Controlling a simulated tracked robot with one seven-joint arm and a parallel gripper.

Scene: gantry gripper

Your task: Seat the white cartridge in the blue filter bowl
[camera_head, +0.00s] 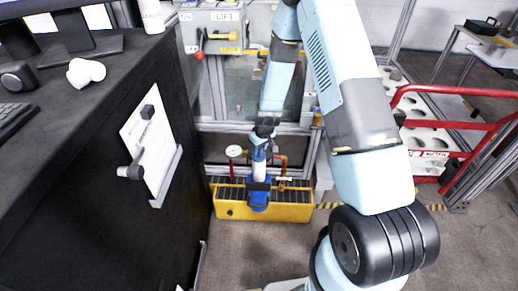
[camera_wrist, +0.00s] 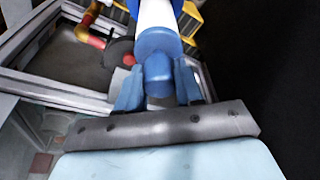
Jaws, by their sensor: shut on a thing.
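The white cartridge (camera_head: 259,171) stands roughly upright under my gripper (camera_head: 260,141) in the head view. In the wrist view, my gripper (camera_wrist: 158,88) is shut on the blue knob (camera_wrist: 158,70) of the cartridge's blue end cap, and the cartridge's white body (camera_wrist: 155,13) runs away from the cap. The blue filter bowl (camera_head: 258,201) is directly below the cartridge at the yellow tray. The cartridge's lower end meets blue parts at the bowl's top. I cannot tell how deep it sits in the bowl.
The yellow tray (camera_head: 290,212) with a dark grating stands on the floor. A round gauge (camera_head: 234,151) and copper-coloured piping (camera_head: 283,162) stand close beside the cartridge. A black desk (camera_head: 90,110) is at the left, and a red-railed cart (camera_head: 440,125) at the right.

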